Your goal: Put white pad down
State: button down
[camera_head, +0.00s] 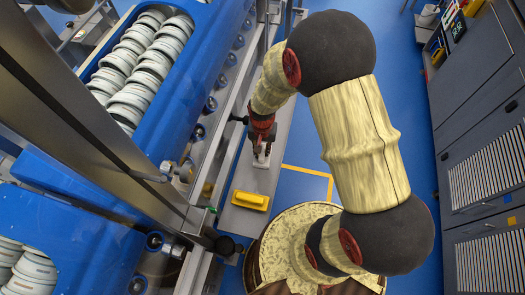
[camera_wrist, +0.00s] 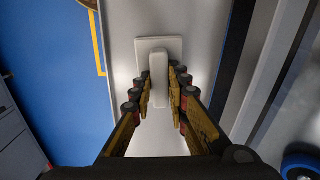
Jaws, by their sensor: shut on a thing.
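The white pad (camera_wrist: 174,46) shows in the wrist view as a pale flat plate with a raised grip block on it. It also shows small in the head view (camera_head: 261,163), over the grey ledge (camera_head: 240,219) beside the rails. My gripper (camera_wrist: 161,88) has its fingers on both sides of the raised block and is shut on it. In the head view my gripper (camera_head: 261,148) points down at the ledge. I cannot tell whether the pad touches the ledge or hangs just above it.
A yellow block (camera_head: 250,200) lies on the ledge nearer to me. Blue tubs (camera_head: 195,75) filled with pale round parts stand on the left behind metal rails. Grey cabinets (camera_head: 485,150) line the right. Blue floor (camera_head: 300,130) with a yellow line lies between.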

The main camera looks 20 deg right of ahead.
jog(key=c, duration=1.7)
grip_release()
jog(key=shift+c, duration=0.2)
jog(key=shift+f, duration=0.15)
jog(key=shift+f+b, duration=0.15)
jog(key=shift+b, duration=0.2)
notch_tip(320, 180, up, 26)
jog(key=s+n+t+p, duration=0.1)
jog(key=n+t+p, duration=0.1)
jog(key=p, duration=0.1)
jog(key=s+r+n+t, duration=0.3)
jog(key=s+r+n, duration=0.1)
jog(key=s+r, duration=0.9)
jog(key=shift+r+t, duration=0.3)
jog(key=shift+r, duration=0.6)
